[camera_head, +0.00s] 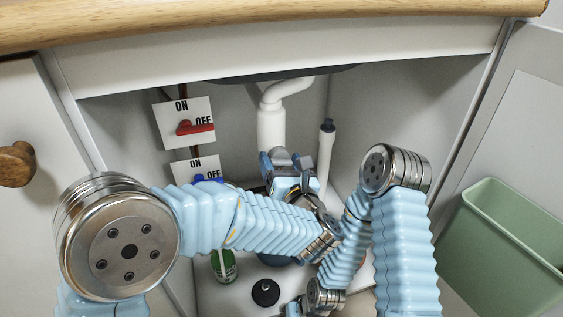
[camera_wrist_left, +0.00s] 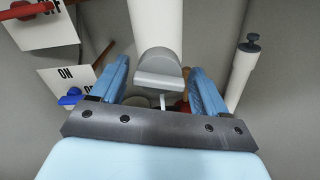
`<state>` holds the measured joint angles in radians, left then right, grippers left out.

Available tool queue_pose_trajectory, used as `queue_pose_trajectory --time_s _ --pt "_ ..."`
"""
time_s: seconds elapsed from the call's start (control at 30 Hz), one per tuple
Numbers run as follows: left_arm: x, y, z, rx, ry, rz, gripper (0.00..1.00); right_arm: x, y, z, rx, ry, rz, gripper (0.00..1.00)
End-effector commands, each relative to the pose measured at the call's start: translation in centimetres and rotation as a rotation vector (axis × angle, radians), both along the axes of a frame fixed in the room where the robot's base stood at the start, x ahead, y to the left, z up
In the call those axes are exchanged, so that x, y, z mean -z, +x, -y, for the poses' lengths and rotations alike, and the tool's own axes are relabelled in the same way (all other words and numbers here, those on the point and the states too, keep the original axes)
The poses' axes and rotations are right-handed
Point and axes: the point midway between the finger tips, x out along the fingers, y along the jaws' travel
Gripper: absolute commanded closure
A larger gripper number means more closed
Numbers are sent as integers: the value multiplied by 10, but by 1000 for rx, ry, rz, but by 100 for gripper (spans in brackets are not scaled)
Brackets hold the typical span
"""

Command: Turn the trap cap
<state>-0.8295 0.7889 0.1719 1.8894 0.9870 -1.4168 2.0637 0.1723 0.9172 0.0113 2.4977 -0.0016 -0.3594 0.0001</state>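The trap cap (camera_wrist_left: 160,72) is a grey fitting with a raised grip at the lower end of the white trap (camera_wrist_left: 156,25), in the left wrist view. In the head view the white trap (camera_head: 271,128) hangs under the sink, and my gripper mostly hides the cap. My left gripper (camera_head: 286,161) is up at the trap's lower end. In the left wrist view its open blue fingers (camera_wrist_left: 158,68) stand on both sides of the cap, with visible gaps. My right gripper (camera_head: 294,308) is low at the bottom edge, partly cut off; its fingers are unclear.
Left of the trap are a red valve handle (camera_head: 195,129) and a blue one (camera_head: 207,181) on ON/OFF cards. A thin white pipe (camera_head: 326,155) with a dark top stands right. A green bottle (camera_head: 223,267) and a dark round object (camera_head: 265,292) are below. A green bin (camera_head: 505,250) hangs right.

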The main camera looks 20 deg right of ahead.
Motion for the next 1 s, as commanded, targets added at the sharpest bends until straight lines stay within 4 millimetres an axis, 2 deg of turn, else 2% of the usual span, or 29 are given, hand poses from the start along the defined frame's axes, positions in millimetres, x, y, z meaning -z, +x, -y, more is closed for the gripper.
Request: queue_pose_trajectory --time_s 0.3,0.43,0.57,0.8,1.0 --pt "-1 0 0 -1 -1 1 19 0 0 0 0 0 0 57" --pt "-1 -11 1 1 -1 1 19 0 0 0 0 0 0 57" --pt "-1 -37 2 2 -1 1 19 -1 0 0 0 0 0 57" --pt "-1 -97 4 2 -1 1 19 -1 0 0 0 0 0 57" --pt "0 -129 5 2 0 1 19 0 0 0 0 0 0 57"
